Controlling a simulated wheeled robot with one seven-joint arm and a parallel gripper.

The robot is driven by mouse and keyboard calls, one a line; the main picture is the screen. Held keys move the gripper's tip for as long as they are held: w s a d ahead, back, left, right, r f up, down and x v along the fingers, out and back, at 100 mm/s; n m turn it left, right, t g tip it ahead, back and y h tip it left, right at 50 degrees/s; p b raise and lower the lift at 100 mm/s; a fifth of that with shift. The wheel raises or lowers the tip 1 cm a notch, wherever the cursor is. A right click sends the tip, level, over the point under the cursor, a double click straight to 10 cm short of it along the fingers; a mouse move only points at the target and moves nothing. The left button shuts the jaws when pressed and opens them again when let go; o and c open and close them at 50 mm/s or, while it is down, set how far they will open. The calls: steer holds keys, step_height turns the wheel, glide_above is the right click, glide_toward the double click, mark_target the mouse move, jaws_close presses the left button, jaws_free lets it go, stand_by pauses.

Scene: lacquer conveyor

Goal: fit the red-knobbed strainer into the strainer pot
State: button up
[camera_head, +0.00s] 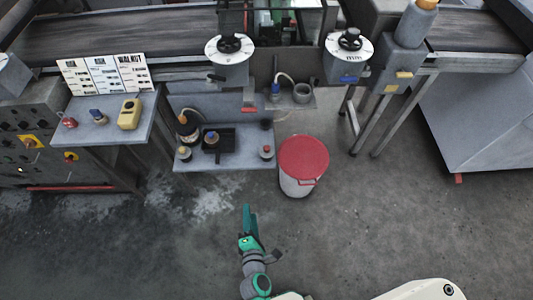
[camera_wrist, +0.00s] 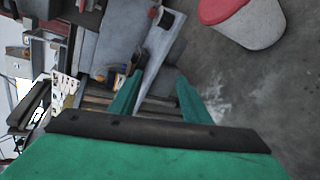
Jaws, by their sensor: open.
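A small red-knobbed piece (camera_head: 68,121) stands at the left of the left shelf. Another small red-topped piece (camera_head: 267,152) stands at the right end of the low middle shelf. I cannot tell which one is the strainer. An open grey cup-like pot (camera_head: 303,93), possibly the strainer pot, sits on the small upper shelf right of centre. My gripper (camera_head: 248,220) is over the floor in front of the low shelf, apart from all of these. In the wrist view my green fingers (camera_wrist: 158,78) are spread with nothing held between them.
The low shelf (camera_head: 235,164) holds a black tray (camera_head: 218,145) and several small pieces. A white bucket with a red lid (camera_head: 303,155) stands on the floor at its right. The left shelf (camera_head: 118,134) also holds a yellow box (camera_head: 130,114). The front floor is clear.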

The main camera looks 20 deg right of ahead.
steer(key=w+d+f+n+h, duration=0.2)
steer(key=w+d+n, duration=0.45)
steer(key=w, duration=0.45)
steer(key=n+h, duration=0.2)
steer(key=n, duration=0.3)
glide_toward(266, 151)
steer(key=x, duration=0.5)
steer(key=shift+w+d+f, duration=0.15)
steer(key=shift+w+d, duration=0.05)
steer(key=shift+d, duration=0.05)
steer(key=shift+x, duration=2.9)
steer(key=shift+a, duration=0.1)
steer(key=shift+c, duration=0.6)
jaws_close()
